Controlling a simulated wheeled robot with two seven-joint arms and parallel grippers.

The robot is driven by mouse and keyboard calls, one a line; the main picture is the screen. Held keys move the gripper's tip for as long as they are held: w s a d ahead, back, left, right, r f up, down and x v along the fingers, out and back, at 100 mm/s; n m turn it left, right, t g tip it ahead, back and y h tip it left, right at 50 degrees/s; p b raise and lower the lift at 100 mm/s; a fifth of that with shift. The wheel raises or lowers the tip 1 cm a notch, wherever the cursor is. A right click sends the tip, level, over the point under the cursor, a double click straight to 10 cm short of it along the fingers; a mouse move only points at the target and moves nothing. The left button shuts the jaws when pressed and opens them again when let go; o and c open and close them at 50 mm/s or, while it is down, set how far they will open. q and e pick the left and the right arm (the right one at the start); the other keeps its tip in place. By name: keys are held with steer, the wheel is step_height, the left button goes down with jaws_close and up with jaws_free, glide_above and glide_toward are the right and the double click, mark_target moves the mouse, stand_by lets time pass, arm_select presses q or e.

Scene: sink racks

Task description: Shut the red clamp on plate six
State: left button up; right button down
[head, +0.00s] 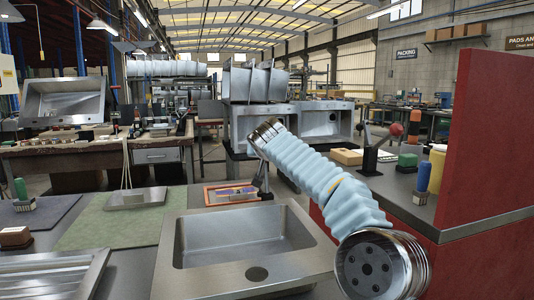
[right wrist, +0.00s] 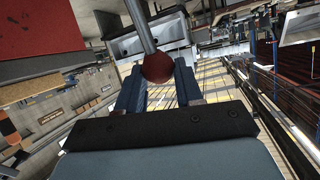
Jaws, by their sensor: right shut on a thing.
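In the right wrist view, my right gripper (right wrist: 160,72) has its two blue fingers on either side of a dark red ball knob (right wrist: 157,66) on a metal rod (right wrist: 139,25). It is shut on this knob. In the head view, my right arm reaches from the lower right to above the far edge of the sink; its wrist hides most of the gripper and the knob. A dark clamp stand (head: 263,182) shows just below the wrist, beside a wood-framed tray (head: 216,203) with coloured pieces. Plate numbers are not readable. My left gripper is in neither view.
The steel sink (head: 190,240) is empty. Another red-knobbed lever (head: 396,130) stands on the right bench, near a green-topped brush (head: 407,160), a blue-handled brush (head: 422,178) and a red partition (head: 485,140). A metal plate (head: 145,197) lies on a green mat (head: 95,231).

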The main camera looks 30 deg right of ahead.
steer(key=shift+w+a+r, duration=0.1)
steer(key=shift+w+r, duration=0.15)
steer(key=shift+w, duration=0.05)
steer(key=shift+w+f, duration=0.2)
steer(key=shift+f, duration=0.1)
steer(key=c, duration=1.1)
jaws_free()
steer(key=shift+a, duration=0.1)
steer(key=o, duration=0.3)
steer(key=shift+w+f, duration=0.25)
steer(key=shift+o, duration=0.2)
steer(key=shift+r, duration=0.1)
steer(key=shift+s, duration=0.15)
steer(key=b+v, duration=0.3)
steer(key=v, duration=1)
steer(key=shift+s, duration=0.3)
steer(key=shift+a+r, duration=0.1)
steer(key=shift+a, duration=0.05)
